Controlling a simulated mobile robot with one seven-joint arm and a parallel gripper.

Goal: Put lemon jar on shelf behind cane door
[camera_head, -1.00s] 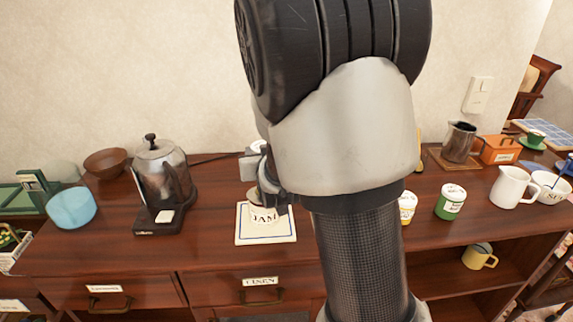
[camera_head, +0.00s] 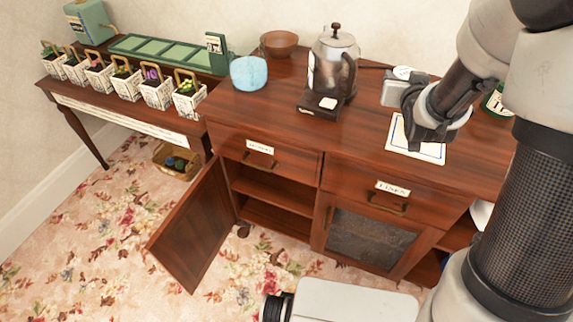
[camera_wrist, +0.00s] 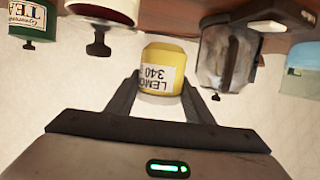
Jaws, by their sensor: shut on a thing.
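My gripper (camera_head: 428,135) is over the right part of the brown cabinet's top (camera_head: 365,125), at the white mat with a blue border (camera_head: 403,147). In the wrist view, my gripper (camera_wrist: 158,92) is shut on the lemon jar (camera_wrist: 165,55), a yellow jar with a white label reading LEMON 340, upside down in that picture. In the head view the jar is hidden by my gripper. A shut door with a grey patterned panel (camera_head: 368,240) is below the right drawer; I cannot tell if it is cane. The plain left door (camera_head: 192,232) stands open, showing a shelf (camera_head: 275,190).
A kettle (camera_head: 333,65), a blue bowl (camera_head: 249,73) and a brown bowl (camera_head: 279,43) stand on the cabinet top. A side table with several plant pots (camera_head: 122,84) is at the left. The floral carpet (camera_head: 120,230) in front is clear beyond the open door.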

